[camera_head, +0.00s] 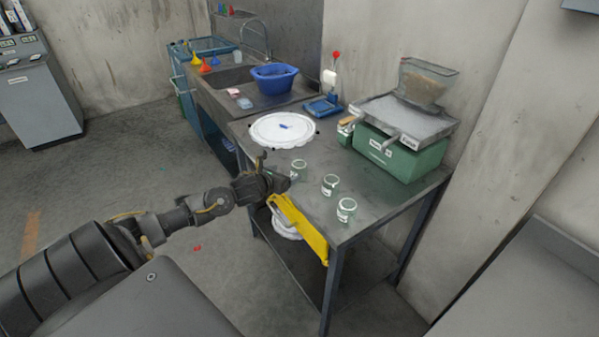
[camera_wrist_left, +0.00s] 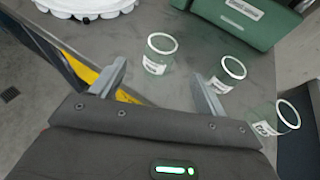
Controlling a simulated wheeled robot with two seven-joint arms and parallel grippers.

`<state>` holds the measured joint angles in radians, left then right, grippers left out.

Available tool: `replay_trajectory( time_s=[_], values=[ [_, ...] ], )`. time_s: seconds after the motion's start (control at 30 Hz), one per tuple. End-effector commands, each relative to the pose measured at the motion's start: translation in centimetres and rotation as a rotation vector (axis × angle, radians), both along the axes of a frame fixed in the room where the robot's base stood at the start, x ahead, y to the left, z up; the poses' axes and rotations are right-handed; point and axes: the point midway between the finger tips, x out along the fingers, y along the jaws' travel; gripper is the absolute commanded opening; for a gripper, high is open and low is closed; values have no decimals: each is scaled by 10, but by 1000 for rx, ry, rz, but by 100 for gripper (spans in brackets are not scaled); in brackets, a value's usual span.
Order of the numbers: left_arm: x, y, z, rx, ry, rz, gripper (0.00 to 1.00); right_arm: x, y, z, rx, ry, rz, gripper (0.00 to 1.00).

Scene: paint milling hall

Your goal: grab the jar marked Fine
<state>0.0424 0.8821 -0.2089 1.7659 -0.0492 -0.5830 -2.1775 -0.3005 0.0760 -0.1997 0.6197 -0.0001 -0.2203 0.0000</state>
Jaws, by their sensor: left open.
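Three small clear glass jars with white labels stand in a slanting row on the grey metal table (camera_head: 322,172). In the head view they are the far jar (camera_head: 298,168), the middle jar (camera_head: 330,185) and the near jar (camera_head: 346,209). The label words are too small to read, so I cannot tell which is marked Fine. My left gripper (camera_head: 283,182) is at the table's left edge, just short of the far jar. In the left wrist view its open fingers (camera_wrist_left: 158,88) point toward one jar (camera_wrist_left: 159,54), with nothing between them. My right gripper is not in view.
A white round lid-like disc (camera_head: 283,130) lies behind the jars. A green machine (camera_head: 400,154) with a hopper stands at the back right. A yellow bar (camera_head: 300,228) runs along the table's front left edge. A sink with a blue basin (camera_head: 275,78) is farther back.

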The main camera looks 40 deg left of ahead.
Motion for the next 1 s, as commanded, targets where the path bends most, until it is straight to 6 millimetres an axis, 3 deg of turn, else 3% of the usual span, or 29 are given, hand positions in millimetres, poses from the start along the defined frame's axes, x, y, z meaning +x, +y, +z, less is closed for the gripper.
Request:
replay_trajectory(
  time_s=[0.33,0.67,1.0],
  values=[
    [42,6,-16,-7,0,5,75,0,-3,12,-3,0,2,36],
    [52,7,-22,-7,0,3,75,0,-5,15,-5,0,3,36],
    [86,11,-36,-9,1,5,75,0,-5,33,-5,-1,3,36]
  ],
)
